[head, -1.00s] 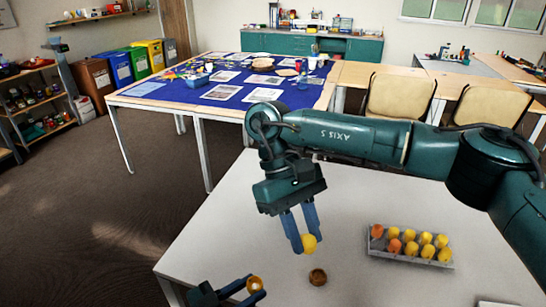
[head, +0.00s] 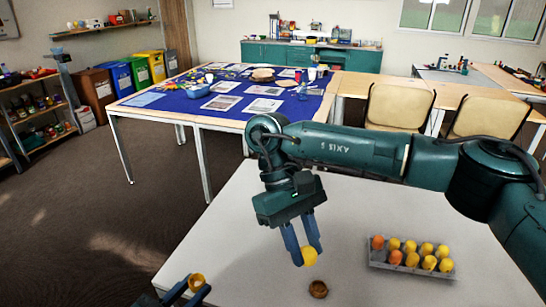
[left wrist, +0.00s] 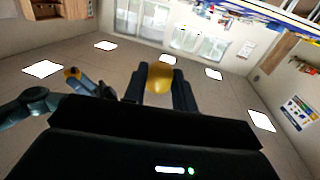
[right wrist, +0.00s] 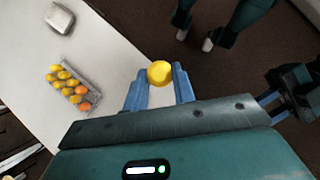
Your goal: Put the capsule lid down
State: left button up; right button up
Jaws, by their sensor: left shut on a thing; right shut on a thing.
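My left gripper (head: 188,289) is shut on an orange-yellow capsule half (head: 197,282) at the bottom of the head view. Its rounded side shows between the fingers in the left wrist view (left wrist: 159,78). My right gripper (head: 305,257) is shut on a yellow capsule half (head: 310,256), held above the white table; it also shows in the right wrist view (right wrist: 160,72). The two halves are apart. I cannot tell for certain which one is the lid.
A grey tray (head: 374,263) with several yellow and orange capsules sits at the right of the white table (head: 230,240). The table is bare left of the brown thing. A blue-covered table (head: 230,115) stands behind, with bins (head: 97,82) at the left.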

pick_arm(q)
jog(key=a+r+n+t+y, duration=0.2)
jog(key=a+r+n+y, duration=0.2)
jog(key=y, duration=0.5)
jog(key=shift+s+r+n+t, duration=0.35)
jog(key=shift+r+n, duration=0.45)
jog(key=shift+n, duration=0.3)
pick_arm(e)
jog(key=s+d+f+m+y, duration=0.1)
jog(key=d+f+m, duration=0.2)
jog(key=d, duration=0.4)
jog(key=s+d+f+m+g+y, duration=0.1)
jog(key=d+f+m+y, duration=0.1)
jog(key=d, duration=0.5)
jog(key=shift+s+d+f+m+y, duration=0.2)
jog(key=shift+s+f+m+y, duration=0.1)
jog(key=shift+f+m, duration=0.6)
jog(key=shift+w+r, duration=0.15)
jog(key=shift+r, duration=0.05)
pick_arm(q)
jog(key=shift+w, duration=0.1)
pick_arm(e)
jog(key=shift+a, duration=0.1)
